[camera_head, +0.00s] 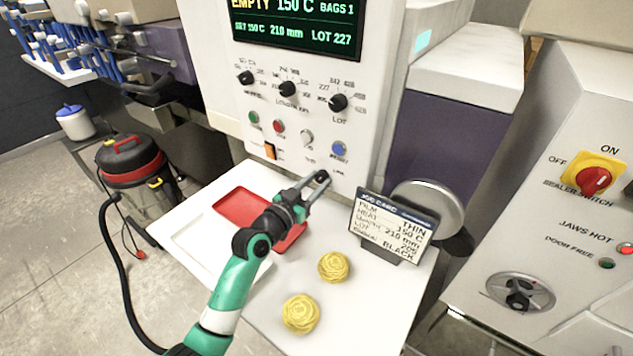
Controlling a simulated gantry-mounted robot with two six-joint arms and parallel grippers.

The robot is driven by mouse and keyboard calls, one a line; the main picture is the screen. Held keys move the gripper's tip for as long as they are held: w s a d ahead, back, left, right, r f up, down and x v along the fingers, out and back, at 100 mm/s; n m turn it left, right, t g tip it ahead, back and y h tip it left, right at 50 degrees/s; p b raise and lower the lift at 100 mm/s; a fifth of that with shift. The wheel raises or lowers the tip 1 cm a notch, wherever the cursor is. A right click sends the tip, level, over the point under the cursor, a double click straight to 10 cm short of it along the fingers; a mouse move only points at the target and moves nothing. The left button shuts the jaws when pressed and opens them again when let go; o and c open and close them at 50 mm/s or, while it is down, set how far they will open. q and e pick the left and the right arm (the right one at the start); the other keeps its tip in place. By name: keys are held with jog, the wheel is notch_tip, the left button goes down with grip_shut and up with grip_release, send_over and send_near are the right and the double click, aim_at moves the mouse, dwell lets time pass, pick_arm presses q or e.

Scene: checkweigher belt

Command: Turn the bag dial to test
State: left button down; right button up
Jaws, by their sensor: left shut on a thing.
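The white control panel (225,60) stands at the back. It carries three black dials: a left one (246,78), a length dial (288,89) and a lot dial (338,102). My left gripper (318,182) is at the panel's lower edge, shut on a small dark knob (322,176). The fingers partly cover this knob; its pointer and labels are too small to read, so I cannot tell its setting or whether it is the bag dial. My right gripper is not in view.
A screen (298,22) reads EMPTY, 150 C, BAGS 1, LOT 227. Green, red and blue buttons and an orange switch (270,151) sit above my gripper. A job card (393,228) stands close right. A red tray (240,207) and two yellow nests (334,266) lie on the white table.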

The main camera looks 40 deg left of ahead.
pick_arm(q)
jog(key=shift+r+n, duration=0.1)
jog(key=shift+n, duration=0.2)
jog(key=n+p, duration=0.1)
jog(key=n, duration=0.2)
jog(key=shift+p, duration=0.4)
jog(key=n+p, duration=0.1)
jog(key=n, duration=0.1)
jog(key=shift+n, duration=0.3)
jog(key=n+p, duration=0.2)
jog(key=n, duration=0.3)
jog(key=shift+n, duration=0.3)
jog(key=shift+c, duration=2.2)
grip_release()
